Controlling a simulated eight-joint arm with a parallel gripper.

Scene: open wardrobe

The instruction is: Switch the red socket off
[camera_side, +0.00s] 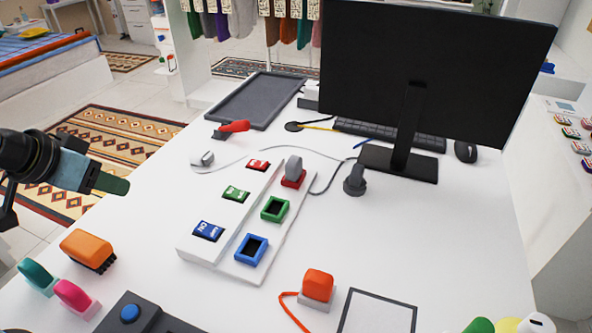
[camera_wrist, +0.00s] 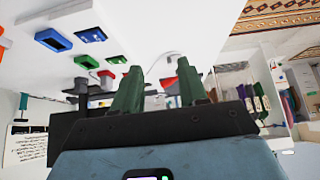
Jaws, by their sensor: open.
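The white power strip (camera_side: 186,247) lies on the white desk with red, green and blue sockets. The red socket (camera_side: 293,181) is at the far end with a grey plug (camera_side: 293,167) in it. The red switch (camera_side: 258,165) is left of it; its setting is too small to tell. The green switch (camera_side: 236,193) and blue switch (camera_side: 208,231) are nearer. My gripper (camera_side: 116,185) is left of the strip, apart from it, above the desk's left edge. In the wrist view its green fingers (camera_wrist: 158,66) are apart and empty. The red socket (camera_wrist: 106,74) shows beyond the left finger.
A red-handled object (camera_side: 234,127) and a light grey plug (camera_side: 203,159) lie beyond the strip. The monitor (camera_side: 430,70) stands behind right. An orange brush (camera_side: 88,249) is at the near left, and an orange plug (camera_side: 318,285) at the front.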

